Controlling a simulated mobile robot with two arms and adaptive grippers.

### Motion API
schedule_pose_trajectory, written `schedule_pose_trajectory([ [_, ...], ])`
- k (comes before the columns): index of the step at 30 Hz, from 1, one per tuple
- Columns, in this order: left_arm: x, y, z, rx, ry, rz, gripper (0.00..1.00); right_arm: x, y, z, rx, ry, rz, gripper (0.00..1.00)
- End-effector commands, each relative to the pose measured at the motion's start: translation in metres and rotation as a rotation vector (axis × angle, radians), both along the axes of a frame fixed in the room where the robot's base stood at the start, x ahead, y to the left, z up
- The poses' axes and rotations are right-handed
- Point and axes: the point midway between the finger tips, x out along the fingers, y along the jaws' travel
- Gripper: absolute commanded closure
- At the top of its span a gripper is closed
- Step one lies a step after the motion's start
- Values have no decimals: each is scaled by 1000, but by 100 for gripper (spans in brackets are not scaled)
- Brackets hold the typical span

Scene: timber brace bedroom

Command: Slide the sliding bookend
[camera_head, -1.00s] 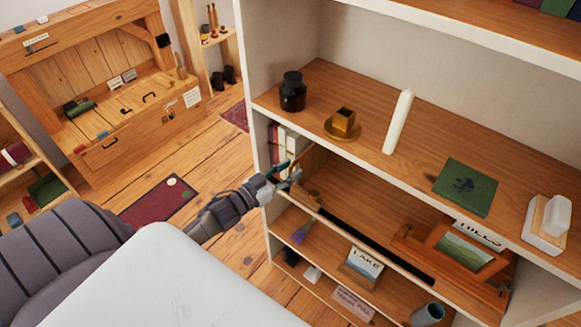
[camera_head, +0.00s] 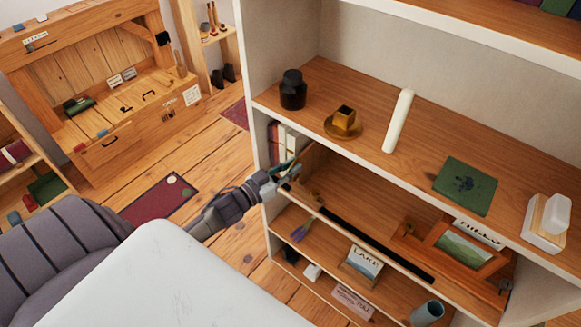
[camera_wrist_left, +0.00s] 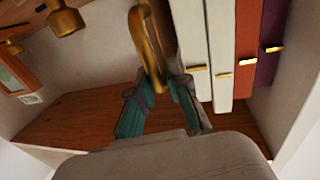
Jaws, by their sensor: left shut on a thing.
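My left gripper (camera_head: 288,172) reaches into the middle shelf at its left end. In the left wrist view its teal-padded fingers (camera_wrist_left: 160,98) are shut on a curved brass handle (camera_wrist_left: 146,45), which I take to be part of the sliding bookend. The bookend's panel is mostly hidden behind the gripper in the head view. Upright books (camera_head: 284,140) stand left of it; in the wrist view white, red and purple spines (camera_wrist_left: 219,45) show close beside the handle. A dark rail (camera_head: 370,245) runs along the shelf's front edge. My right gripper is not in view.
The top shelf holds a dark jar (camera_head: 293,90), a brass holder (camera_head: 344,122), a white candle (camera_head: 398,120) and a green book (camera_head: 465,187). A framed picture (camera_head: 462,250) stands at the middle shelf's right. The shelf between it and the gripper is largely clear.

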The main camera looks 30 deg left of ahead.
Motion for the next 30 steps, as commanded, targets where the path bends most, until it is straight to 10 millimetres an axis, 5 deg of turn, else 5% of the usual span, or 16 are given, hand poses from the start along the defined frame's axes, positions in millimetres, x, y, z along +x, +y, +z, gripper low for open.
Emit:
schedule_pose_trajectory([
  [8, -3, -36, 2, -3, 0, -4, 100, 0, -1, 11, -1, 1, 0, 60],
  [21, -12, -143, 1, -3, -1, -3, 100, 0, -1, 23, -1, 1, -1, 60],
  [30, -14, -176, 0, 1, -1, -3, 100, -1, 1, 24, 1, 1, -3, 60],
])
